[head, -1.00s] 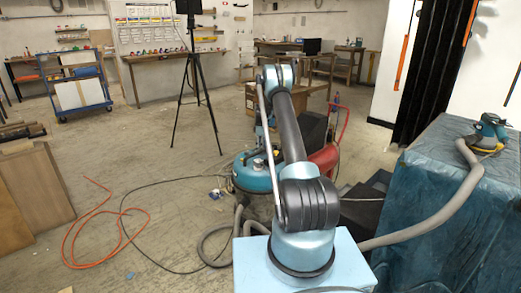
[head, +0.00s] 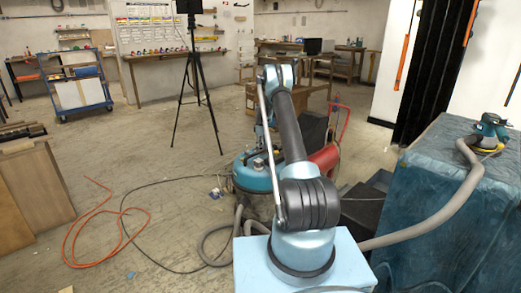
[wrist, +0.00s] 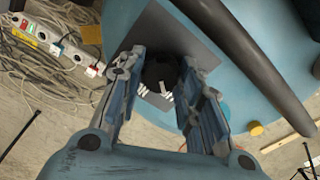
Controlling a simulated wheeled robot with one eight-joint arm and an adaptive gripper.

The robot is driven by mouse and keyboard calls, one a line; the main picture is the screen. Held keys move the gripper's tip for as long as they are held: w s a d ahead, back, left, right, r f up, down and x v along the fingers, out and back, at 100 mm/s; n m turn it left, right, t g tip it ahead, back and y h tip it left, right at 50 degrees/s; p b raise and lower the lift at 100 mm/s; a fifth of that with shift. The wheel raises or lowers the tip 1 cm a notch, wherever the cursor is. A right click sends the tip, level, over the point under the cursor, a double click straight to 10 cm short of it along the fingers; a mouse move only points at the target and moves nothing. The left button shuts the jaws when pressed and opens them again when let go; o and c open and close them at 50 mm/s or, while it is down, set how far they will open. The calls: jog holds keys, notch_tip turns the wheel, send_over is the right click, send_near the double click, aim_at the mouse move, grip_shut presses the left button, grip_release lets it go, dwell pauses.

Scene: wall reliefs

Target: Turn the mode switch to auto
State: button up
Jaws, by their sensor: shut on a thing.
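The mode switch shows in the wrist view as a dark round knob (wrist: 160,73) on a dark square plate (wrist: 160,28), with white marks beside it. The plate is on the blue lid of a vacuum-like machine (wrist: 272,60), which also shows in the head view (head: 250,178). My gripper (wrist: 162,68) is shut on the knob, one finger on each side. The fingers hide parts of the knob and plate. The direction in which the knob points cannot be made out. In the head view my arm hides the gripper and the knob.
A dark tube (wrist: 245,58) crosses over the lid close to my right finger. A power strip (wrist: 55,42) and coiled cables lie at the left of the wrist view. A grey hose (head: 425,220) runs to a covered table (head: 430,200). An orange cable (head: 75,235) lies on open floor.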

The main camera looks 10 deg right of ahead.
jog(key=m, duration=0.6)
jog(key=shift+d, duration=0.2)
jog(key=m, duration=0.5)
jog(key=shift+w+m, duration=0.1)
jog(key=shift+m, duration=0.3)
jog(key=m, duration=0.5)
jog(key=shift+d, duration=0.1)
jog(key=m, duration=0.5)
jog(key=shift+m, duration=0.3)
jog(key=o, duration=1.1)
jog(key=shift+c, duration=0.2)
